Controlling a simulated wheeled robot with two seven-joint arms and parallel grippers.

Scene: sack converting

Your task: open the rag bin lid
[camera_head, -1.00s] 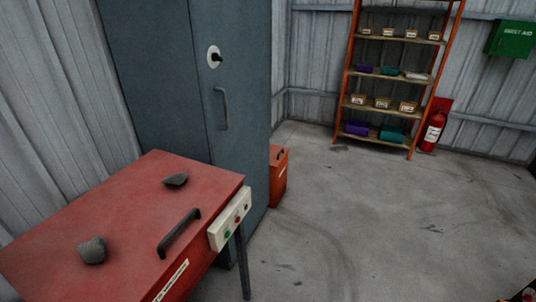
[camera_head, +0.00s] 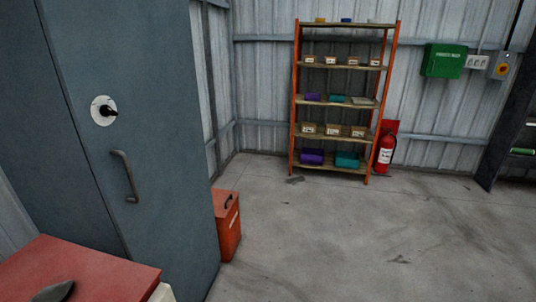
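A small red bin (camera_head: 229,238) stands on the floor just past the right side of the grey cabinet, and it looks like the rag bin. A dark handle (camera_head: 230,201) shows near its top. Its lid appears shut. The cabinet hides the bin's left part. Neither of my grippers shows in the head view.
A tall blue-grey cabinet (camera_head: 160,202) with a handle and a round lock stands at left. A red-topped bench (camera_head: 110,275) fills the lower left corner. Orange shelving (camera_head: 343,118) and a fire extinguisher (camera_head: 384,154) stand at the back wall. The concrete floor (camera_head: 350,235) is clear.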

